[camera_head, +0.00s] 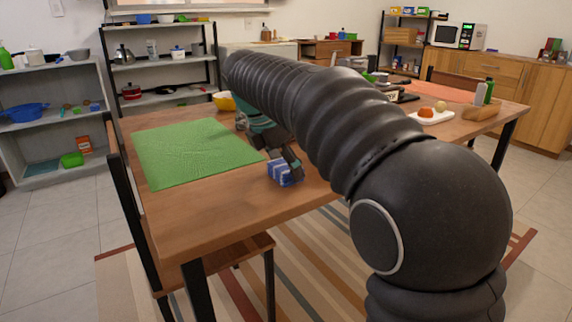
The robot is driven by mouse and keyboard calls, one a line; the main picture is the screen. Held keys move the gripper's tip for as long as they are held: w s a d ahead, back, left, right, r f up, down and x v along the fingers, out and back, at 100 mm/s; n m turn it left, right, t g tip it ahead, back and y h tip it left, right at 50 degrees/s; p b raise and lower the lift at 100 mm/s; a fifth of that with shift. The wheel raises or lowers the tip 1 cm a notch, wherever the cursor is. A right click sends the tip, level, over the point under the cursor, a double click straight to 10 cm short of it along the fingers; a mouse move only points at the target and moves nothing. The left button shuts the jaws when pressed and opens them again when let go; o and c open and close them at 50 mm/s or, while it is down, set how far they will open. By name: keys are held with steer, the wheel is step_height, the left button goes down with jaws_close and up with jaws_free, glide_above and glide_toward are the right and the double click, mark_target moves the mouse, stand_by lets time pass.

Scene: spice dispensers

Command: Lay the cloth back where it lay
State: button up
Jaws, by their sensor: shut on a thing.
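A blue-and-white striped cloth (282,176) is bunched between the fingertips of my gripper (285,161), low over the front part of the wooden table. I cannot tell whether the cloth's underside touches the table top. My gripper points down and is shut on the cloth. My arm crosses the picture from the lower right and hides part of the table behind it.
A green mat (190,152) lies flat on the table (215,212), left of my gripper. A yellow bowl (224,101) stands behind it. A white tray (430,117) with food and a wooden box (482,110) stand at the right. A chair (150,245) is at the left edge.

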steer(key=o, duration=1)
steer(key=p+v, duration=0.3)
steer(key=v, duration=0.9)
steer(key=s+d+f+m+t+y, duration=0.1)
steer(key=s+d+f+m, duration=0.1)
steer(key=s+d+m, duration=0.45)
steer(key=s+d+f+m+y, duration=0.1)
steer(key=s+d+f+m, duration=0.2)
steer(key=s+d+m, duration=0.35)
steer(key=shift+s+d+f+m+t+y, duration=0.3)
steer(key=shift+s+d+f+m, duration=0.95)
steer(key=shift+s+f+m, duration=1)
steer(key=shift+s+d+f+m+t+y, duration=0.35)
steer(key=shift+s+d+f+m, duration=0.85)
steer(key=shift+s+f+m, duration=1.05)
steer(key=shift+s+d+f+m+t+y, duration=0.15)
steer(key=shift+s+d+f+m+t, duration=0.3)
steer(key=shift+s+d+f+m, duration=1.75)
steer(key=shift+w+a+f+n, duration=0.2)
steer(key=shift+a+f+n, duration=0.1)
steer(key=shift+a+n, duration=0.15)
steer(key=shift+w+a+f+n, duration=0.2)
steer(key=shift+a+f+n, duration=0.15)
steer(key=shift+a, duration=0.15)
